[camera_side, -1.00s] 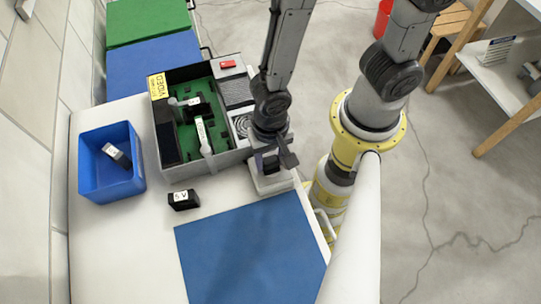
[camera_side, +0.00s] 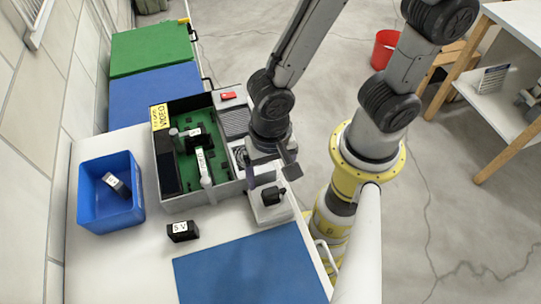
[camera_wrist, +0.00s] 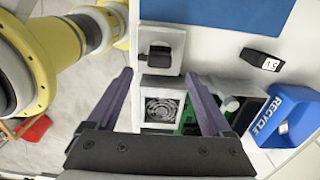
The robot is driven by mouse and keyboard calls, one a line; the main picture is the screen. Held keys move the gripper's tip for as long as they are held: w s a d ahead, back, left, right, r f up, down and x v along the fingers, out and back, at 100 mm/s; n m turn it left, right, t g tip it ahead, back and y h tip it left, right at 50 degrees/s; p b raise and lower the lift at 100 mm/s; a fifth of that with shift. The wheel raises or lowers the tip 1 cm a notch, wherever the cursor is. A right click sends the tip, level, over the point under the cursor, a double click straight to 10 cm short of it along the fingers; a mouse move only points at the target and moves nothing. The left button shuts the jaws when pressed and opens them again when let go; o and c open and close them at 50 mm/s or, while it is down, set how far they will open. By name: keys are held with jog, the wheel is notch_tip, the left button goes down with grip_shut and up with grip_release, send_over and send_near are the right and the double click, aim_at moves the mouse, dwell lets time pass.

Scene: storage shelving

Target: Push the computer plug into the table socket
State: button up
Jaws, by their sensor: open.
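The table socket (camera_side: 268,211) is a white box on the table's right edge, and it also shows in the wrist view (camera_wrist: 176,40). A black computer plug (camera_side: 273,195) sits at its socket face and also shows in the wrist view (camera_wrist: 160,53). The plug looks engaged with the socket, but I cannot tell how deep it sits. My gripper (camera_side: 275,173) is open and empty, just behind and above the plug in the side view. In the wrist view my gripper (camera_wrist: 159,73) has its two purple fingers spread wide, with the plug beyond the gap and apart from them.
An open computer case (camera_side: 190,199) with a green board stands left of my gripper. A black 5V block (camera_side: 183,232) lies in front. A blue recycle bin (camera_side: 98,207) holds a small part. A blue mat (camera_side: 245,270) lies clear at the front.

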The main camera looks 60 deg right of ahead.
notch_tip(320, 180, up, 7)
jog(key=shift+f, duration=0.2)
dwell(0.3)
jog(key=w+d+r+m+t+y, duration=0.1)
jog(key=w+d+r+m+t, duration=0.3)
jog(key=d+r, duration=0.45)
jog(key=s+d+r+n+t+h, duration=0.1)
jog(key=s+d+r+n, duration=0.2)
jog(key=d+n, duration=0.5)
jog(key=r+n, duration=0.1)
jog(key=n, duration=0.4)
jog(key=shift+s+d+r+t, duration=0.25)
jog(key=shift+s+d+t, duration=0.05)
jog(key=shift+s+d, duration=0.1)
